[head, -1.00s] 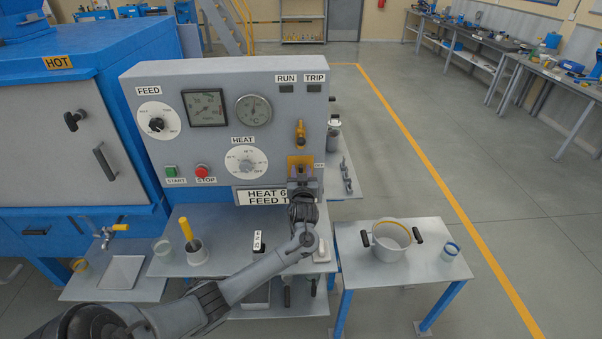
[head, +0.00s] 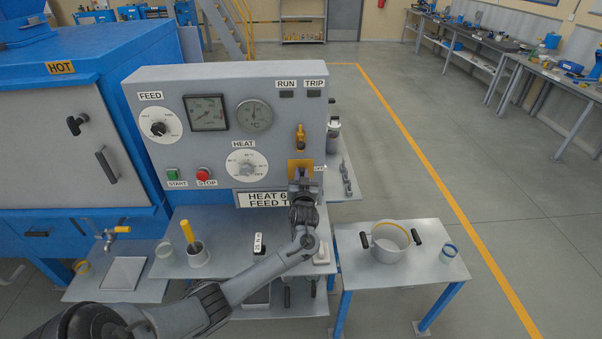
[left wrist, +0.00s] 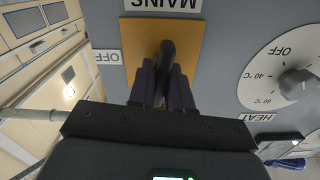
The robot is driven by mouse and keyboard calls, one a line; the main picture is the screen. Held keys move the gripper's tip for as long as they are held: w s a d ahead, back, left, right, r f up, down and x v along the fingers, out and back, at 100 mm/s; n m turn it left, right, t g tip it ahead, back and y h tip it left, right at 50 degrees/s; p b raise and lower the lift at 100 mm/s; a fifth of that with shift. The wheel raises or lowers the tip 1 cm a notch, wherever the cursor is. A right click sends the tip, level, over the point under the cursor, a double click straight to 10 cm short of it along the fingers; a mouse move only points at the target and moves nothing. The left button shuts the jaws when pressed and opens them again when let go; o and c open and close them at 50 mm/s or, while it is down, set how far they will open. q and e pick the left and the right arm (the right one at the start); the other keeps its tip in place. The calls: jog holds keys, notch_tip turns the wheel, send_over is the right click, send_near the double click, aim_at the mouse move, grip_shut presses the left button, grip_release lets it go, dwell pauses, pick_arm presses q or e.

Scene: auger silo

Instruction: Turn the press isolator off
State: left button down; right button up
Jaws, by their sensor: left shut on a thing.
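The press isolator is a yellow-orange plate (head: 293,166) with a dark handle, low on the right of the grey control panel. In the left wrist view the plate (left wrist: 137,38) and the dark handle (left wrist: 167,60) show close up, with an upside-down MAINS label above and an OFF label at the left. The handle stands roughly upright in that view, not toward OFF. My left gripper (head: 302,182) is shut on the handle; its fingers (left wrist: 163,85) sit on either side of it. The right gripper is not in view.
A yellow lever (head: 300,138) sits on the panel just above the isolator. The HEAT dial (head: 246,166) and red STOP button (head: 204,174) are to the left. A pot (head: 389,242) stands on a side table at the right. The floor beyond is clear.

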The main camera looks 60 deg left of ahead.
pick_arm(q)
jog(key=m+p, duration=0.4)
jog(key=shift+w+r, duration=0.1)
jog(key=shift+r, duration=0.1)
jog(key=m+p, duration=0.2)
jog(key=m, duration=0.1)
jog(key=m+p, duration=0.1)
jog(key=m, duration=0.2)
jog(key=shift+w+d+f+p, duration=0.1)
jog(key=shift+f+p, duration=0.1)
jog(key=shift+p, duration=0.2)
jog(key=m+p, duration=0.2)
jog(key=m, duration=0.2)
jog(key=shift+f, duration=0.2)
jog(key=shift+f+m+p, duration=0.1)
jog(key=shift+m+p, duration=0.2)
jog(key=shift+m, duration=0.7)
jog(key=shift+f, duration=0.1)
jog(key=shift+m, duration=0.3)
jog(key=c, duration=1.1)
grip_release()
jog(key=shift+c, duration=0.2)
